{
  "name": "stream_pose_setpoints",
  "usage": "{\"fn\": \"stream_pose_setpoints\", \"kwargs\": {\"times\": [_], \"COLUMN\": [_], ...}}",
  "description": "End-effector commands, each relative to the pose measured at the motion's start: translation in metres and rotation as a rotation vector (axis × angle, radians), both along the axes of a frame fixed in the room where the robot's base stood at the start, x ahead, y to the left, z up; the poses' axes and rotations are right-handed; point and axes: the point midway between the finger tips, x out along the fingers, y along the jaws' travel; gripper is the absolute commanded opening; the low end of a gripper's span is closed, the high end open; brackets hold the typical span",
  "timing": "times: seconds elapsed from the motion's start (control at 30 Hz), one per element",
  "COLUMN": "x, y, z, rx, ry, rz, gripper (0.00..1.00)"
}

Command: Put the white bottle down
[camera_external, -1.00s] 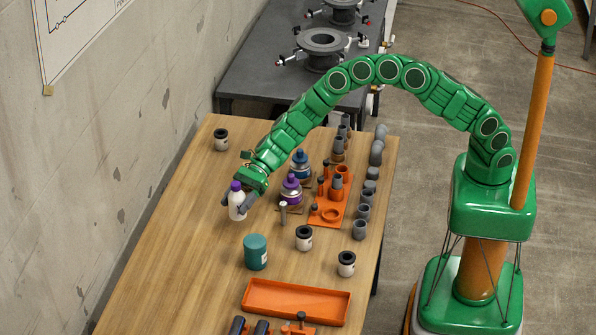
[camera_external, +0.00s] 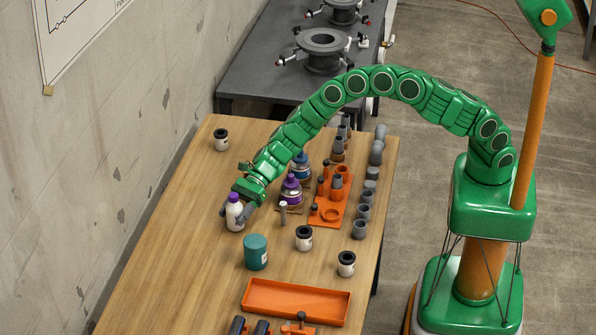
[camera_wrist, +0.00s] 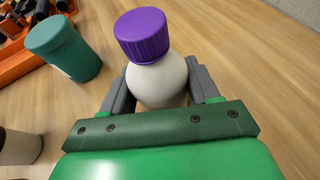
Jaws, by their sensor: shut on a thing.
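The white bottle (camera_external: 235,215) with a purple cap is upright between the fingers of my gripper (camera_external: 235,212), over the left part of the wooden table. In the wrist view the bottle (camera_wrist: 160,84) is held between the two grey fingers of my gripper (camera_wrist: 160,88), its cap towards the camera. The bottle's base is hidden in the wrist view. In the external view its base is at or very close to the table top; I cannot tell whether it touches.
A teal container (camera_external: 256,252) stands in front of the bottle to the right. Purple-capped (camera_external: 291,189) and blue-capped (camera_external: 300,167) vessels stand to its right. Black-lidded jars (camera_external: 304,238) and an orange tray (camera_external: 296,301) are nearer. The wooden table (camera_external: 180,235) is clear on the left.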

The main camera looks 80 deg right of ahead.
Motion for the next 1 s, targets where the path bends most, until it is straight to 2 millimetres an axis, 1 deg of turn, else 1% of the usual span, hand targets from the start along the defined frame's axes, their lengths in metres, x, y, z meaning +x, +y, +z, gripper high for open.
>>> {"fn": "stream_pose_setpoints", "kwargs": {"times": [0.07,0.1,0.23,0.5,0.63,0.87,1.0], "x": [0.0,0.0,0.0,0.0,0.0,-0.008,-0.015], "y": [0.0,0.0,0.0,0.0,-0.001,-0.022,-0.039], "z": [-0.002,-0.002,-0.002,-0.002,0.002,0.011,0.018], "rx": [0.0,0.0,0.0,-0.001,0.0,0.0,0.0], "ry": [0.0,0.0,0.0,0.0,0.0,0.001,0.002], "rz": [0.0,0.0,0.0,0.0,-0.001,-0.004,-0.003], "gripper": [0.23,0.65,0.85,0.86,0.86,0.86,0.86]}}
